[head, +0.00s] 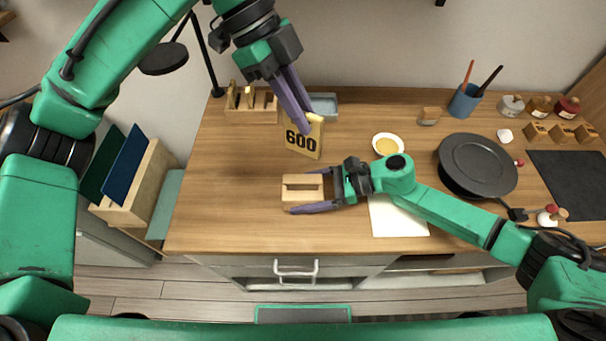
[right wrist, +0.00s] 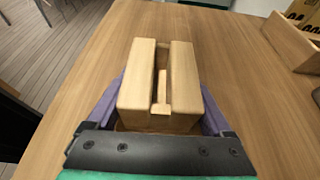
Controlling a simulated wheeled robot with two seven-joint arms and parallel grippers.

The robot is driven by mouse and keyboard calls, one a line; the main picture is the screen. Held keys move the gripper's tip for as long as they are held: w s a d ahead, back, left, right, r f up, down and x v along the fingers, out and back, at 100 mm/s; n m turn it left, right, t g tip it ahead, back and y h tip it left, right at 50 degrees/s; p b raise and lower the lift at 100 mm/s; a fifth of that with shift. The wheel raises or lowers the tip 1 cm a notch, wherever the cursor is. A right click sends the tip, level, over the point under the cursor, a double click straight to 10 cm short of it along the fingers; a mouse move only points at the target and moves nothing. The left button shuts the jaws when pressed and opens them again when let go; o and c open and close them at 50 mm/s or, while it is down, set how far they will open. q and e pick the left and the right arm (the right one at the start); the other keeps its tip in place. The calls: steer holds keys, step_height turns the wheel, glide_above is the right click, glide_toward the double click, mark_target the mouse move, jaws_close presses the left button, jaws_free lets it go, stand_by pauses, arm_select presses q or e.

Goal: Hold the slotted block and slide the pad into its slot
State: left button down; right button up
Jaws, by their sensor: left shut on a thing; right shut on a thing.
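The slotted block (head: 297,195) is light wood and rests on the table. My right gripper (head: 318,192) is shut on it from the right, with a finger along each long side. In the right wrist view the block (right wrist: 183,80) shows its slot running along its length, empty, between the purple fingers (right wrist: 162,105). The pad (head: 303,139) is tan with a dark "600" on its face. My left gripper (head: 303,118) is shut on its top edge and holds it upright, behind and above the block. The pad is not seen in the right wrist view.
A wooden rack (head: 262,107) with upright pieces stands at the back left, beside a grey-blue tray (head: 323,104). The table left of the block is clear.

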mark_target(297, 131)
arm_select(q)
step_height(297, 131, down, 4)
steer(key=n, duration=0.2)
steer(key=n+t, duration=0.1)
steer(key=shift+r+n+t+h, duration=0.15)
steer(key=shift+n+t+h, duration=0.15)
steer(key=shift+n, duration=0.1)
steer(key=shift+s+a+f+n+t, duration=0.1)
steer(key=shift+a+f+n+t, duration=0.05)
steer(key=shift+f+n+t, duration=0.55)
step_height(297, 131, down, 6)
steer(key=shift+f, duration=0.45)
steer(key=shift+f, duration=0.35)
steer(key=shift+f, duration=0.1)
stand_by(0.4)
steer(key=shift+f, duration=0.65)
steer(key=shift+f, duration=0.2)
steer(key=shift+f, duration=0.35)
